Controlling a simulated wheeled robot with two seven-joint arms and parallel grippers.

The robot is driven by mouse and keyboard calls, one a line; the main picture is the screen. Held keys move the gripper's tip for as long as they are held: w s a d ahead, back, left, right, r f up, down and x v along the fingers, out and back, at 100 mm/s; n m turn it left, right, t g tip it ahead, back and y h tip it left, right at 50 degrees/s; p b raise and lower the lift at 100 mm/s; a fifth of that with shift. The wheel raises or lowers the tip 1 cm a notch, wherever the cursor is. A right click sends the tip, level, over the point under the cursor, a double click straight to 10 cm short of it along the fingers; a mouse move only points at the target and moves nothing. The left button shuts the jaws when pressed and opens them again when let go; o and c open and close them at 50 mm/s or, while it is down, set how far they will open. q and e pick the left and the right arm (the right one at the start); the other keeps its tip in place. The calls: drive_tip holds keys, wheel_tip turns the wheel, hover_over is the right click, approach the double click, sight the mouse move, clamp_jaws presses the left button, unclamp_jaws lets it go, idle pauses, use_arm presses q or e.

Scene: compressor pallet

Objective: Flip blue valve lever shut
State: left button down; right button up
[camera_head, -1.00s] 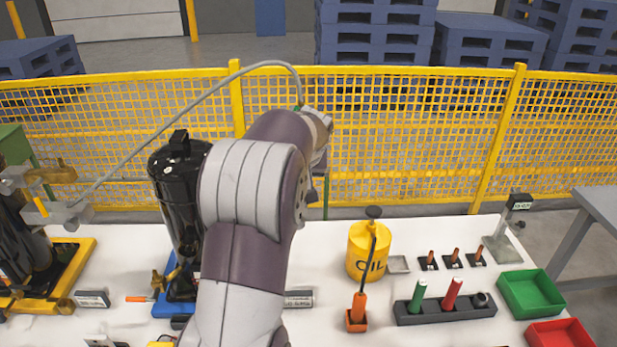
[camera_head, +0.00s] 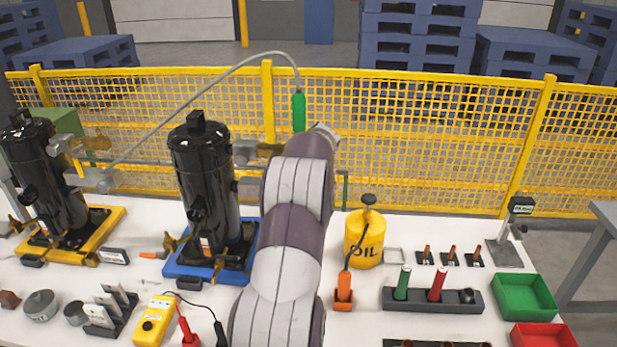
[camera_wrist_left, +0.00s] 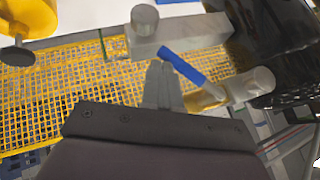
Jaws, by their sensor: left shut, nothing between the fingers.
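A black compressor (camera_head: 205,175) stands on a blue base (camera_head: 188,268) in the head view. Its grey pipe fittings and brass valve (camera_head: 262,152) jut right and run behind my left arm. The blue valve lever (camera_wrist_left: 183,67) shows in the left wrist view, slanting between two grey fittings beside the black tank. The lever is hidden in the head view. My left gripper (camera_wrist_left: 159,66) is shut and empty, its tips close to the lever's upper-left end; I cannot tell whether they touch. My arm hides the left gripper in the head view. My right gripper is not in view.
A yellow oil can (camera_head: 364,246) stands right of my arm. A second compressor (camera_head: 50,185) on a yellow base is left. A grey hose with a green end (camera_head: 298,112) arches above. The table holds tools, a rack (camera_head: 433,301) and bins. A yellow fence (camera_head: 420,140) runs behind.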

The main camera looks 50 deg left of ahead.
use_arm(q)
drive_tip(key=a+f+b, duration=0.1)
drive_tip(key=s+a+f+b, duration=0.1)
drive_tip(key=f, duration=0.1)
drive_tip(key=shift+s, duration=0.2)
drive_tip(key=shift+s+a+f, duration=0.1)
drive_tip(key=shift+s+a, duration=0.05)
idle(0.7)
